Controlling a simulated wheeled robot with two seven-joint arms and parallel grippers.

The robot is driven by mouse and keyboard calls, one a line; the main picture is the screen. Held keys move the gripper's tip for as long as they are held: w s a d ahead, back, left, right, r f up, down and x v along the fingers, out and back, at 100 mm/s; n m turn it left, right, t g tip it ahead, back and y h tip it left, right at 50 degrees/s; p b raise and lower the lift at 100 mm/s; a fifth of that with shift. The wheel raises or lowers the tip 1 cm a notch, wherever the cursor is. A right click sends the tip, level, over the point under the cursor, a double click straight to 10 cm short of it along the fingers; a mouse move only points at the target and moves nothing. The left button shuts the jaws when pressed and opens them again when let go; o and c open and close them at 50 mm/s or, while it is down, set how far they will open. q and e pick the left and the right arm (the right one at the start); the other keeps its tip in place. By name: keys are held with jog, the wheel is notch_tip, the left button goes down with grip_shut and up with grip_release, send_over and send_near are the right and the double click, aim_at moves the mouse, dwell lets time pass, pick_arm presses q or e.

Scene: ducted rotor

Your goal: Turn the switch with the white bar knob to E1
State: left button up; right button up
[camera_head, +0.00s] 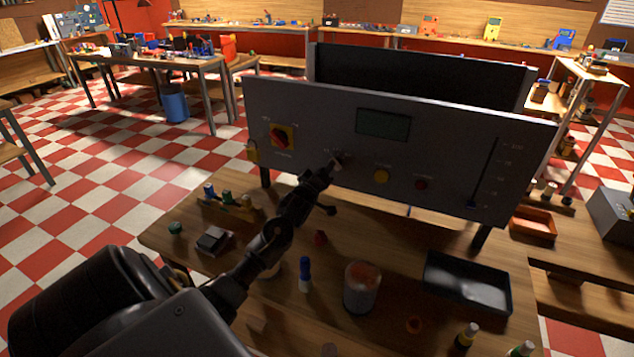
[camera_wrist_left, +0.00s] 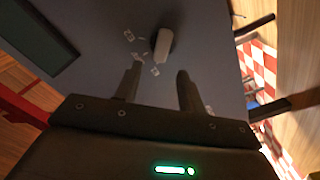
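The white bar knob (camera_wrist_left: 163,45) sits on the grey panel (camera_wrist_left: 100,25), with small white labels and marks beside it that are too small to read. In the head view the panel (camera_head: 300,105) stands upright on the table, and the knob is mostly hidden by my left gripper (camera_head: 332,167), which reaches up to the panel's face. In the left wrist view my left gripper (camera_wrist_left: 159,73) is open and empty. Its two fingers point at the panel, and the knob lies just beyond the fingertips, roughly between them. My right gripper is not in view.
The panel also carries a red rotary switch (camera_head: 282,136), a display (camera_head: 383,124), a yellow button (camera_head: 381,176), a red button (camera_head: 421,184) and a slider (camera_head: 472,204). A jar (camera_head: 361,288), a blue-and-white bottle (camera_head: 305,275) and a black tray (camera_head: 467,283) stand on the table before it.

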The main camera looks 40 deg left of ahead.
pick_arm(q)
jog(key=b+v, duration=0.1)
jog(key=v, duration=0.5)
jog(key=shift+s, duration=0.15)
dwell(0.3)
